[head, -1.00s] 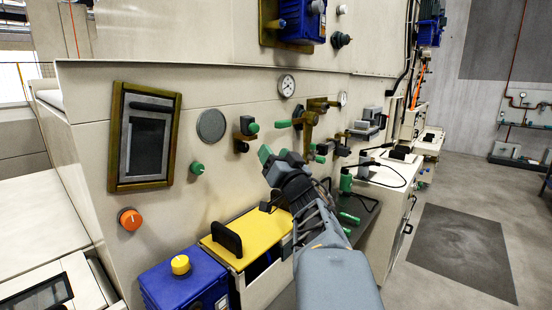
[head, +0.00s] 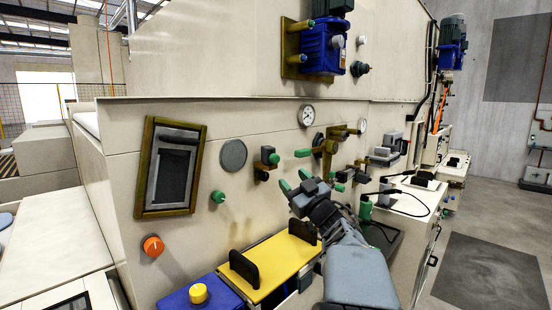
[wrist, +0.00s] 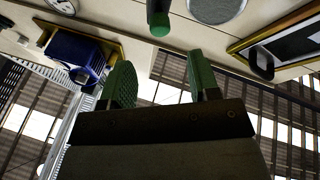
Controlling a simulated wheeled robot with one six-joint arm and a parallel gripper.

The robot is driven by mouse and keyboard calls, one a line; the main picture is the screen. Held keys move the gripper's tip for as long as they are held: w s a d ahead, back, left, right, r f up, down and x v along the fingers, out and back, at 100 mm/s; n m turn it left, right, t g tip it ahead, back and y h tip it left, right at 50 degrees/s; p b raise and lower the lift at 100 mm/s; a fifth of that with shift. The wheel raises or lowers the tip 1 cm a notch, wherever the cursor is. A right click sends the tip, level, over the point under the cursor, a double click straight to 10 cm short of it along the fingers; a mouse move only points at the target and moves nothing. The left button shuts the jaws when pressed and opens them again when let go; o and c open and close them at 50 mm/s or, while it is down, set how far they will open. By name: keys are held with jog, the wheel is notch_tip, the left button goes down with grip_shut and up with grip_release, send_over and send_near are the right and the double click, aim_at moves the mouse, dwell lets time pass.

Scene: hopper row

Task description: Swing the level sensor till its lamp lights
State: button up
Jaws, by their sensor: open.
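I cannot tell for sure which part is the level sensor. The likeliest is a small dark grey block with a green end (head: 272,157) on the hopper wall, between the round grey disc and the pressure gauge. A green-tipped dark part (wrist: 159,22), probably the same one, shows at the top of the wrist view. My gripper (head: 294,181) is open and empty, below and to the right of that block in the head view. In the wrist view its green fingers (wrist: 162,82) stand apart below the green tip, with no contact visible. I see no lit lamp.
A mustard-framed hatch (head: 171,167), an orange knob (head: 153,245) and a green knob (head: 218,197) are left on the wall. Green-handled mustard valve gear (head: 327,150) juts out to the right. A yellow-topped box (head: 272,262) with black handles lies below.

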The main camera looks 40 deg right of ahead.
aim_at(277, 162)
jog(key=p+x, duration=0.3)
jog(key=x, duration=0.7)
jog(key=shift+w+d+r, duration=0.1)
jog(key=shift+w+r, duration=0.05)
jog(key=shift+w, duration=0.1)
